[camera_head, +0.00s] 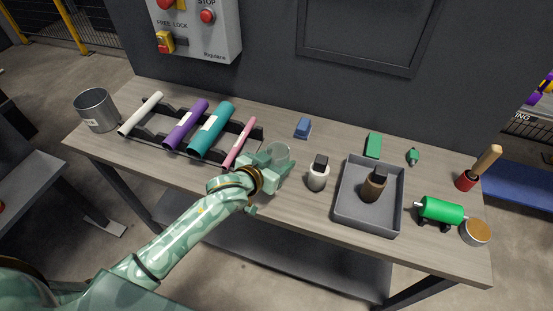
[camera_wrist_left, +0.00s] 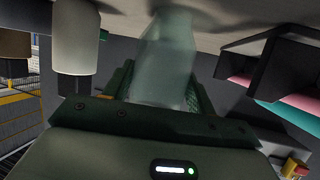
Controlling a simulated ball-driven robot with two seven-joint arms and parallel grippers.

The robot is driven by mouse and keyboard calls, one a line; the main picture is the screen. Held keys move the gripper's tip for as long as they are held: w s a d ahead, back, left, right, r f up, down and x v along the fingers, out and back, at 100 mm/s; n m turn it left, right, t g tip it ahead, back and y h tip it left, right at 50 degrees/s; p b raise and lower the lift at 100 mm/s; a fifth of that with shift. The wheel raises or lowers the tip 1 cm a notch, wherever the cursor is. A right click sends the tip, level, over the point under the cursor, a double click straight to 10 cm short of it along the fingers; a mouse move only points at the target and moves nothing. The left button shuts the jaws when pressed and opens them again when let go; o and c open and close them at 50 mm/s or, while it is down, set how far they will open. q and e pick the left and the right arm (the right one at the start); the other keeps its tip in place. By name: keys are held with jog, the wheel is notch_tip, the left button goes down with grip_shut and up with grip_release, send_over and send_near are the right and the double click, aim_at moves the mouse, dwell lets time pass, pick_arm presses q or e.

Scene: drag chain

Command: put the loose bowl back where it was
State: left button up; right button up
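The loose bowl is a clear, see-through cup (camera_head: 279,152) over the middle of the bench, right of the pink roll. My left gripper (camera_head: 268,164) is at it. In the left wrist view the bowl (camera_wrist_left: 166,62) fills the space between the two green fingers (camera_wrist_left: 163,88), which appear to touch both its sides. Its far end meets a dark shadow on the bench top; I cannot tell if it rests there or hangs just above. The place it came from cannot be made out. My right gripper is not in view.
A white bottle with a dark cap (camera_head: 318,173) stands close right of the gripper. Beyond it is a grey tray (camera_head: 348,213) with a brown bottle (camera_head: 374,185). A black rack (camera_head: 155,146) with several rolls lies left. A green cylinder (camera_head: 441,210) is at the right.

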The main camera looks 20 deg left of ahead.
pick_arm(q)
jog(key=o, duration=0.3)
jog(key=shift+s+r, duration=0.1)
jog(key=shift+r, duration=0.15)
jog(key=p+v, duration=0.3)
jog(key=v, duration=0.8)
jog(key=shift+s+r+p, duration=0.15)
jog(key=shift+s+p, duration=0.2)
jog(key=shift+p, duration=0.05)
